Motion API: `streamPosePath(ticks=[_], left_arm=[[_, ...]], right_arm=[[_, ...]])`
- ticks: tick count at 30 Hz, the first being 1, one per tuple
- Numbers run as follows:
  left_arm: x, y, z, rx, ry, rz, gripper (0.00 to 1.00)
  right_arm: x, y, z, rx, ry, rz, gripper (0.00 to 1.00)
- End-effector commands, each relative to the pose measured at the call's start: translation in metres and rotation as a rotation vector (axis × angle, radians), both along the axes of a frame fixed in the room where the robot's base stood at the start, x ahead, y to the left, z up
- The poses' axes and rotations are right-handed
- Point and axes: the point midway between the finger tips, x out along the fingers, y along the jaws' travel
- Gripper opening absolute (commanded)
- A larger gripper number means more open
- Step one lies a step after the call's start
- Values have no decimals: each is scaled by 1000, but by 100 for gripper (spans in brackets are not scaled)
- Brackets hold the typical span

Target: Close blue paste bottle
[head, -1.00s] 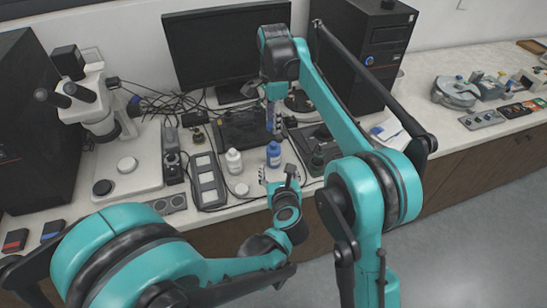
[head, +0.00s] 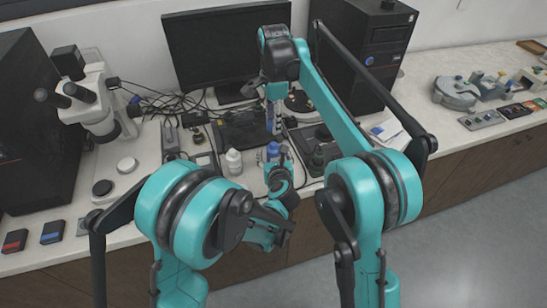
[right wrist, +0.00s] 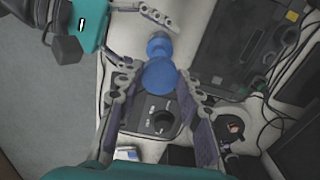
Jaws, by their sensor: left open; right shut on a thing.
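The blue paste bottle (head: 272,149) stands upright on the bench in the head view, its lower part hidden by my left arm. My right gripper (head: 271,118) points down above it, shut on a blue cap (right wrist: 158,76). In the right wrist view the cap sits between the fingers, and the bottle (right wrist: 159,46) shows beyond it, apart from it. My left gripper (head: 275,166) is low in front of the bottle. The right wrist view shows its open fingers (right wrist: 153,42) on either side of the bottle; whether they touch it cannot be told.
A white bottle (head: 233,161) stands just left of the blue one. A microscope (head: 97,105) is at the left, and a monitor (head: 227,52) and computer tower (head: 368,50) at the back. A black device with a knob (right wrist: 160,116) lies close to the bottle. Cables cross the bench.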

Motion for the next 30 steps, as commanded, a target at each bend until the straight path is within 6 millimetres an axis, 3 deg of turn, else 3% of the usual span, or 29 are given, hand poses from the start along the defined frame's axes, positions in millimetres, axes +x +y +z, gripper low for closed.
streamPosePath(ticks=[13, 14, 21, 26, 30], left_arm=[[10, 2, -4, 1, 0, 0, 66], [10, 1, -4, 1, 0, 0, 63], [10, 1, -4, 0, 0, 0, 0], [10, 1, -4, 0, 0, 0, 0], [10, 1, -4, 0, 0, 0, 0]], right_arm=[[0, 0, 0, 0, 0, 0, 24], [0, 0, 0, 0, 0, 0, 24], [0, 0, 0, 0, 0, 0, 24], [0, 0, -5, 0, 0, 0, 24], [0, 1, -25, 0, 1, 0, 24]])
